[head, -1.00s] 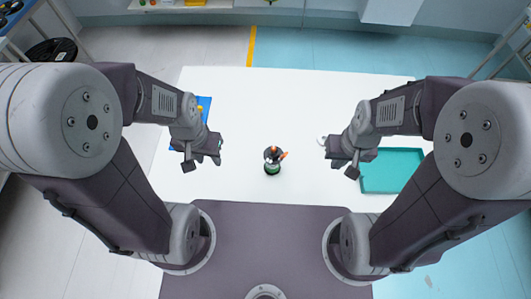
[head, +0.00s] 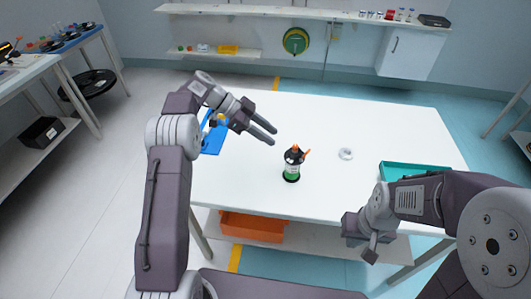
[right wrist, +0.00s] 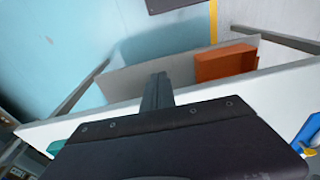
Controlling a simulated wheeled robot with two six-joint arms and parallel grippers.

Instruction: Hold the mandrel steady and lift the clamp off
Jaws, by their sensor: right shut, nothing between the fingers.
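The mandrel (head: 291,172) stands upright on the white table, a small dark post with a green band near its base. A black piece with orange parts, seemingly the clamp (head: 295,154), sits at its top; one orange part sticks out to the right. My left gripper (head: 274,135) is open and empty, its two fingers pointing at the mandrel from the left, apart from it. My right gripper (head: 360,243) is shut and empty, low by the table's near right edge. Its closed fingers show in the right wrist view (right wrist: 157,88), with neither mandrel nor clamp there.
A white ring (head: 345,154) lies right of the mandrel. A teal tray (head: 396,167) is at the table's right, partly behind my right arm. A blue mat or tray (head: 212,143) is at the left. An orange bin (head: 252,227) sits under the table. The table's far middle is clear.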

